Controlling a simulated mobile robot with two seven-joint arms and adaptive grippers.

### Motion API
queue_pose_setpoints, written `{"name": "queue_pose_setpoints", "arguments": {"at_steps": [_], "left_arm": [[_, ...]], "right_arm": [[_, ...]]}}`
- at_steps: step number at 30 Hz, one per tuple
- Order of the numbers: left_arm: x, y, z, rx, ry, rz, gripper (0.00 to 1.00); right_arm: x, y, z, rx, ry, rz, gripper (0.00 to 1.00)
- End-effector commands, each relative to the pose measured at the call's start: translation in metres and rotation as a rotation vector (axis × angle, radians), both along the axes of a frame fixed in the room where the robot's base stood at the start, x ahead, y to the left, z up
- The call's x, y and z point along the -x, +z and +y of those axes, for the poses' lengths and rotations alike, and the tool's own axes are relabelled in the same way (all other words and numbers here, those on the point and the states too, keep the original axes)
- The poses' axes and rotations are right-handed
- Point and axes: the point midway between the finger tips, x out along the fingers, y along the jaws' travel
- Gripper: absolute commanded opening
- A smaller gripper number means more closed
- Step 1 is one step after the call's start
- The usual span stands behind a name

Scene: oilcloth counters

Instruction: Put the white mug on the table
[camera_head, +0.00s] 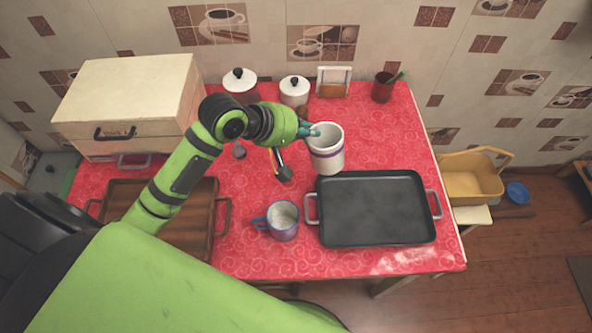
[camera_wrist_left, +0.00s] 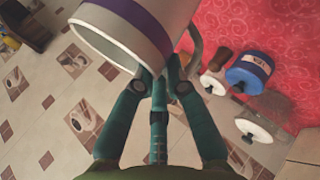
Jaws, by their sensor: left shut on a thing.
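The white mug (camera_head: 328,158) has a purple band and a grey-white inside. My left gripper (camera_head: 312,131) is shut on it at its upper left side in the head view. The left wrist view shows the white mug (camera_wrist_left: 140,25) large and close, tilted in the picture, with the teal fingers of the left gripper (camera_wrist_left: 158,78) at its edge near the handle. In the head view the mug appears over the red-covered table (camera_head: 375,135), behind the black tray; whether its base touches the cloth is unclear. My right gripper is not in view.
A black tray (camera_head: 375,210) lies at the table's right front. A blue mug (camera_head: 283,222) stands left of it. A wooden tray (camera_head: 170,215) lies under my left arm.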

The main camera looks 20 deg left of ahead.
Motion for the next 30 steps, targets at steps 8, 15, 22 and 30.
{"name": "queue_pose_setpoints", "arguments": {"at_steps": [8, 15, 22, 30], "left_arm": [[-0.035, -0.037, -0.011, -0.160, 0.049, -0.004, 0.00], [-0.033, -0.065, 0.035, -0.173, 0.054, 0.003, 0.00], [-0.032, -0.094, 0.084, -0.170, 0.054, 0.000, 0.00], [-0.031, -0.111, 0.102, -0.163, 0.051, -0.002, 0.00]], "right_arm": [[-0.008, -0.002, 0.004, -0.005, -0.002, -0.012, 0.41], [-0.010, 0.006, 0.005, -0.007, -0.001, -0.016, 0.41], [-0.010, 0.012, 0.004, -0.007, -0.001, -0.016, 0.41], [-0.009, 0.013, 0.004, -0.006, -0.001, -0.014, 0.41]]}}
